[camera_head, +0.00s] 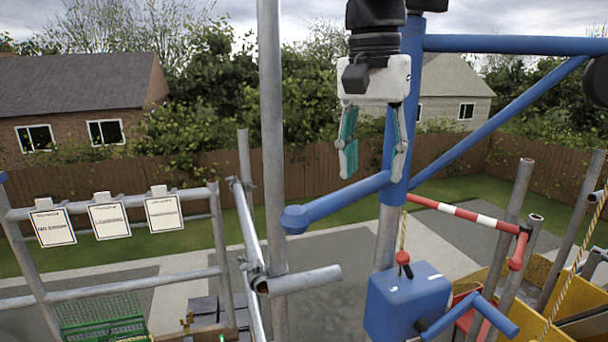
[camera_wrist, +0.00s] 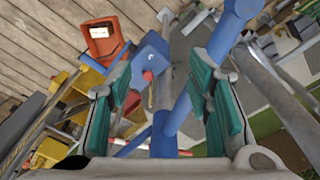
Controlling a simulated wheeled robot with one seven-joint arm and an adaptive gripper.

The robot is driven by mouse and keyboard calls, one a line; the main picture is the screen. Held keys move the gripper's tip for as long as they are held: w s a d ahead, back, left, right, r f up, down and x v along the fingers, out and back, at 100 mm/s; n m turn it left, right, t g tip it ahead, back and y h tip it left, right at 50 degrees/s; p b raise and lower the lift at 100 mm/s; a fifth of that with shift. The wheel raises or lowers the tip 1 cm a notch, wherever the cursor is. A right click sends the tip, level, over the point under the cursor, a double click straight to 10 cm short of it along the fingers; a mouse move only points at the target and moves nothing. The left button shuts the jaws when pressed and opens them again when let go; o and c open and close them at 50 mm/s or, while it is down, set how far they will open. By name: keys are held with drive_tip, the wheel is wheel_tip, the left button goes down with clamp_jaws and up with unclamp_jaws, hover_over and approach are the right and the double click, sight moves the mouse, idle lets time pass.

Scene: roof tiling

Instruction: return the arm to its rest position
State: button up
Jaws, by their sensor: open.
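My gripper (camera_head: 373,150) hangs pointing down at the upper middle of the head view, in front of the blue hoist post (camera_head: 400,130). Its two green-padded fingers are apart with nothing between them. In the wrist view the open fingers (camera_wrist: 160,95) frame blue hoist parts and a grey pole beyond. The upper part of my arm is cut off by the top edge of the head view.
A grey scaffold pole (camera_head: 271,130) stands left of my gripper. A blue hoist box (camera_head: 405,300) is below it. A red-and-white bar (camera_head: 465,213) is at right. Signs (camera_head: 108,215) hang on the left rail, above a green crate (camera_head: 100,315). Yellow panels (camera_head: 565,300) stand lower right.

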drive_tip(key=s+d+f+n+t, duration=0.2)
drive_tip(key=s+d+f+n, duration=0.1)
drive_tip(key=s+f, duration=0.4)
drive_tip(key=s+d+f+n+t, duration=0.3)
drive_tip(key=s+d+f, duration=0.3)
drive_tip(key=s, duration=0.4)
drive_tip(key=shift+f+y, duration=0.4)
drive_tip(key=shift+f, duration=0.05)
drive_tip(key=shift+s+d, duration=0.1)
drive_tip(key=shift+d, duration=0.05)
drive_tip(key=shift+c, duration=0.2)
